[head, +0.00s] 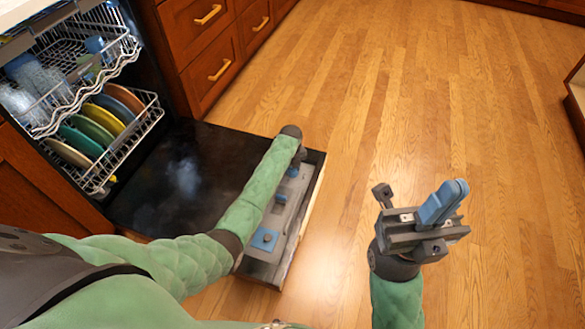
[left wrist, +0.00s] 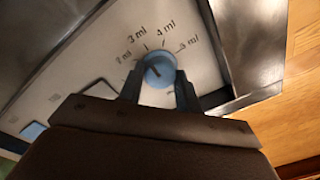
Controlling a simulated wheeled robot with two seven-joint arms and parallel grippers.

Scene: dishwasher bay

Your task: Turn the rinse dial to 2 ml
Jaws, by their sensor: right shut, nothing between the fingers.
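The rinse dial (left wrist: 159,70) is a round blue knob on a pale panel, in the left wrist view. Printed marks from 2 ml to 5 ml fan around its far side. A dark pointer line on the knob slants up and left, roughly toward the 2 ml and 3 ml marks; the exact setting is hard to read. My left gripper (left wrist: 160,80) has one finger on each side of the knob, with no clear gap. In the head view its fingers and the dial are hidden at the far end of the door. My right gripper (head: 452,190) is shut and empty above the floor.
The open dishwasher door (head: 150,175) lies flat, with blue parts (head: 264,239) on its edge panel. A lower rack (head: 158,112) holds coloured plates, and an upper rack (head: 75,95) holds glasses. Drawers (head: 215,65) stand behind. Wooden floor (head: 400,110) is clear at the right.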

